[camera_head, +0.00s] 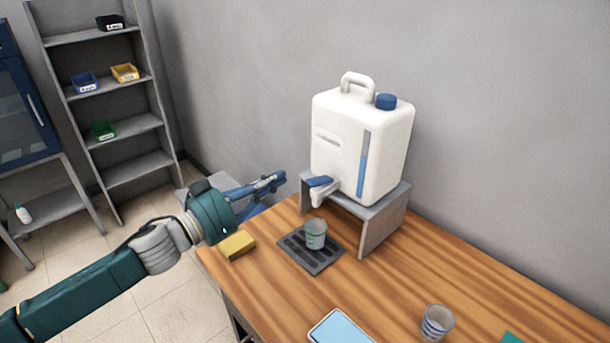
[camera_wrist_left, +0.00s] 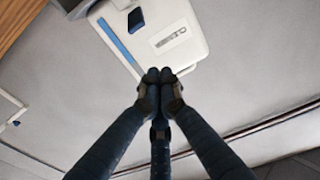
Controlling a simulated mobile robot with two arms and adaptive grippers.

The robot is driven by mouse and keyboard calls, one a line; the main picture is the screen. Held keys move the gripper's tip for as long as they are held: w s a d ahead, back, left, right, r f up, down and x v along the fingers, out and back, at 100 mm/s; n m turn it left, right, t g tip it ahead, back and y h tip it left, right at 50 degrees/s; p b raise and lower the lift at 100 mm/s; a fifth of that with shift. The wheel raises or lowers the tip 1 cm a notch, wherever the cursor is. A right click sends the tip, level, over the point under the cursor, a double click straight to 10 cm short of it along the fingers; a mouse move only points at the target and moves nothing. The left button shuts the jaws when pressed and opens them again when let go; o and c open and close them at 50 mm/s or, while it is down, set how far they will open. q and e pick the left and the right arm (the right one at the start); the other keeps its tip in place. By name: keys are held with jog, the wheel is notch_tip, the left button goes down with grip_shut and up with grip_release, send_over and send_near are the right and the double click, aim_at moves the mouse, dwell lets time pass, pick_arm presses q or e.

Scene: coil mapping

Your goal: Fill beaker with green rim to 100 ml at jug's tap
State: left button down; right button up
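The white jug (camera_head: 350,135) stands on a grey stand (camera_head: 378,235), with a blue cap and a blue level strip. Its tap (camera_head: 319,196) has a blue lever (camera_head: 319,181) and points down at the front left. The beaker with the green rim (camera_head: 315,234) stands upright on the dark drip tray (camera_head: 325,257), below the tap. Its fill level is too small to read. My left gripper (camera_head: 280,178) is left of the tap lever, apart from it. In the left wrist view its fingertips (camera_wrist_left: 160,75) are together and hold nothing, with the jug (camera_wrist_left: 150,35) beyond. My right gripper is not in view.
A yellow sponge (camera_head: 237,245) lies at the table's left edge under my left wrist. A second beaker with blue bands (camera_head: 437,322) and a light blue tablet-like object (camera_head: 338,329) are at the front. Shelves with small bins (camera_head: 124,72) stand back left. The wooden table's right part is mostly clear.

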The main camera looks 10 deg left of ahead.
pick_arm(q)
jog(key=p, duration=0.4)
send_over(307, 181)
jog(key=shift+w+d+r, duration=0.15)
jog(key=shift+r, duration=0.3)
notch_tip(307, 181, down, 2)
jog(key=shift+f, duration=0.25)
jog(key=shift+s+a+f, duration=0.15)
jog(key=shift+s+f, duration=0.05)
jog(key=shift+f, duration=0.25)
jog(key=shift+s+a+f, duration=0.15)
jog(key=shift+s+f, duration=0.05)
jog(key=shift+f, duration=0.25)
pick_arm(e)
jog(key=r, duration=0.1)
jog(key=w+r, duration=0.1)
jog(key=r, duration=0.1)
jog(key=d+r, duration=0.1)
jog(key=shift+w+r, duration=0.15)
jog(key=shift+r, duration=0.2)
